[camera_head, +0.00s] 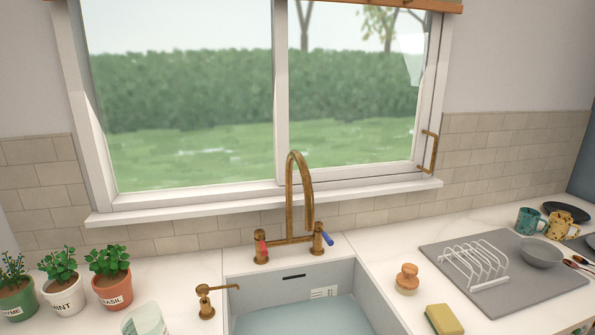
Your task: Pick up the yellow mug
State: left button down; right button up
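A yellow mug (557,226) with dark speckles stands on the white counter at the far right, near the tiled wall. A teal mug (526,221) stands just left of it, close beside it. A dark plate (567,212) lies behind the two mugs. A grey bowl (540,253) sits in front of them and is close to the yellow mug's lower edge. Neither of my grippers shows in the head view.
A grey mat (510,295) with a white dish rack (473,264) lies left of and before the mugs. A sink (290,312) with a brass tap (291,205) is at the middle. A brush (407,279) and yellow sponge (444,319) lie between. Potted herbs (110,277) stand left.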

aim_at(559, 224)
jog(key=z, duration=1.55)
jog(key=i+l, duration=0.35)
jog(key=i+l+u, duration=0.1)
jog(key=i+l, duration=0.2)
jog(key=l, duration=0.15)
jog(key=i+l, duration=0.35)
jog(key=i+l+u, duration=0.15)
jog(key=i+l, duration=0.15)
jog(key=l, duration=0.2)
